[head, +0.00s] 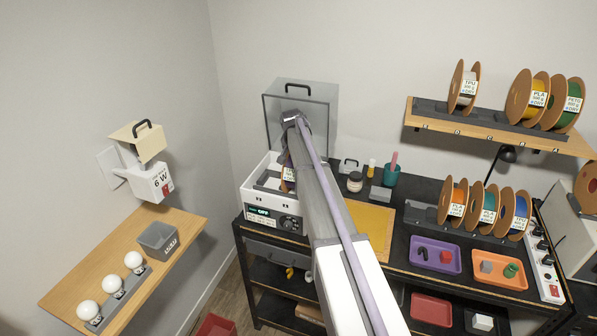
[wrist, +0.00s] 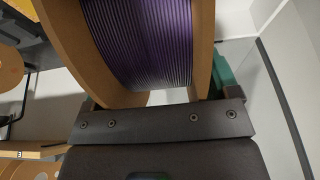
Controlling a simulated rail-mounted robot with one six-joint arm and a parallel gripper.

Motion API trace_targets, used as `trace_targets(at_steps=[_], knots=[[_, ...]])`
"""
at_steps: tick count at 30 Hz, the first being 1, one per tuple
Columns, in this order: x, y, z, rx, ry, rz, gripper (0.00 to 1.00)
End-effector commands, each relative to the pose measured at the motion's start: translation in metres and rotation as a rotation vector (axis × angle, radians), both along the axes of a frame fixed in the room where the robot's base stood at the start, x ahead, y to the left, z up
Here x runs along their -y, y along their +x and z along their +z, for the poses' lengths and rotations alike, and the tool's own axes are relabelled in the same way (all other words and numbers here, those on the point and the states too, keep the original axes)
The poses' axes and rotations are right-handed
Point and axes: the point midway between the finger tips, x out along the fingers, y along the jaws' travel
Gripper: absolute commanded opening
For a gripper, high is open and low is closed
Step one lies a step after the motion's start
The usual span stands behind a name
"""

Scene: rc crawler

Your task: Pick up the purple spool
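The purple spool (wrist: 140,40) has purple filament between brown flanges and fills the upper middle of the wrist view. In the head view only a sliver of a brown-flanged spool (head: 288,176) shows in the open white dryer box (head: 258,190), mostly hidden by my arm. My gripper (wrist: 155,97) is at this spool, with a green-tipped finger beside each flange. The fingers are very close to the flanges; I cannot tell whether they press on them. The left finger is mostly hidden behind the flange.
The dryer's clear raised lid (head: 318,100) stands behind my gripper. More spools stand on the wall shelf (head: 430,112) and in a bench rack (head: 425,215). A yellow mat (head: 375,230), a purple tray (head: 435,256) and an orange tray (head: 490,284) lie on the bench.

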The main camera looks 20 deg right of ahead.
Motion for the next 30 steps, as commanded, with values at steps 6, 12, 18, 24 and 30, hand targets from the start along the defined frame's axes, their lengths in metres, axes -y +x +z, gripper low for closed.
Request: trace_targets(at_steps=[6, 12, 18, 24, 30], knots=[[-0.0001, -0.0001, 0.0001, 0.0, 0.0, 0.0, 0.6], [-0.0002, 0.0, 0.0001, 0.0, 0.0, 0.0, 0.41], [-0.0001, -0.0001, 0.0001, 0.0, 0.0, 0.0, 0.22], [-0.0001, -0.0001, -0.0001, 0.0, 0.0, 0.0, 0.03], [0.0, -0.0002, 0.0003, 0.0, 0.0, 0.0, 0.0]])
